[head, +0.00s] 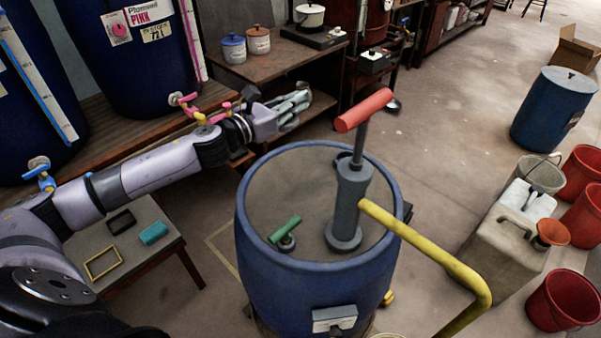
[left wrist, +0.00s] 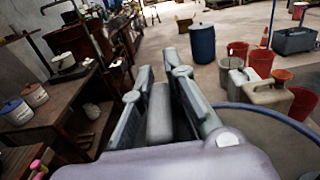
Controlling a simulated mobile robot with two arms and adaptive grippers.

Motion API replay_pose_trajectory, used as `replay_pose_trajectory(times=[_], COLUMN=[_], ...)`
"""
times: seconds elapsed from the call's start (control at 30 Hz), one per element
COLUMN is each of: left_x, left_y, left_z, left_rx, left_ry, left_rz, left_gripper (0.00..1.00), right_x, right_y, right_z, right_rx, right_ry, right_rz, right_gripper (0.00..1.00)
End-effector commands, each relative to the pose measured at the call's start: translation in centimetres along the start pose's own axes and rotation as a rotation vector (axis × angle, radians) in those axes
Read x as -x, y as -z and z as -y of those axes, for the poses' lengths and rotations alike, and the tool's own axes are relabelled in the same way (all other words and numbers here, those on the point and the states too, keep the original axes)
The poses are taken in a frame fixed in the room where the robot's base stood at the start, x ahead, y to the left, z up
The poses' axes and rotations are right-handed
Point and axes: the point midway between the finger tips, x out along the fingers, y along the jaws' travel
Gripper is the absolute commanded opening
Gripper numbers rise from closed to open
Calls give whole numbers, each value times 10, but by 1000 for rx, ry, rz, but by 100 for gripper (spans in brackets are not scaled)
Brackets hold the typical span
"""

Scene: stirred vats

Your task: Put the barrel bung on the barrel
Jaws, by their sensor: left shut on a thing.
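The blue barrel (head: 300,290) stands in the middle of the head view. Its flat grey-brown top carries a grey hand pump (head: 348,205) with a red handle and a small green-handled fitting (head: 286,235). My left gripper (head: 296,104) is beyond the barrel's far left rim, apart from it, pointing right. It is shut on a grey piece, which I take for the barrel bung (left wrist: 160,112), lying between the fingers in the left wrist view. The fingers hide most of it in the head view. My right gripper is not in view.
A yellow pipe (head: 440,260) runs from the pump to the right. A low table (head: 150,215) stands left of the barrel. A wooden bench (head: 270,75) lies beyond the gripper. Jerrycans (head: 500,245), red buckets (head: 565,300) and another blue barrel (head: 550,110) stand right.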

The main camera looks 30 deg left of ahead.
Motion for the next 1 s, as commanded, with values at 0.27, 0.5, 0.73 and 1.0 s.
replay_pose_trajectory(times=[0.27,0.5,0.73,1.0], left_x=[0,0,0,0], left_y=[65,125,154,189], left_z=[0,0,-1,0], left_rx=[11,9,2,4], left_ry=[-3,-3,-2,-2], left_rz=[-4,-3,0,-1], left_gripper=[0,0,0,0], right_x=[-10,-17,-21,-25], right_y=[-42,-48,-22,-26], right_z=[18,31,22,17], right_rx=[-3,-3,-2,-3], right_ry=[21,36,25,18], right_rz=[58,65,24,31], right_gripper=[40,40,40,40])
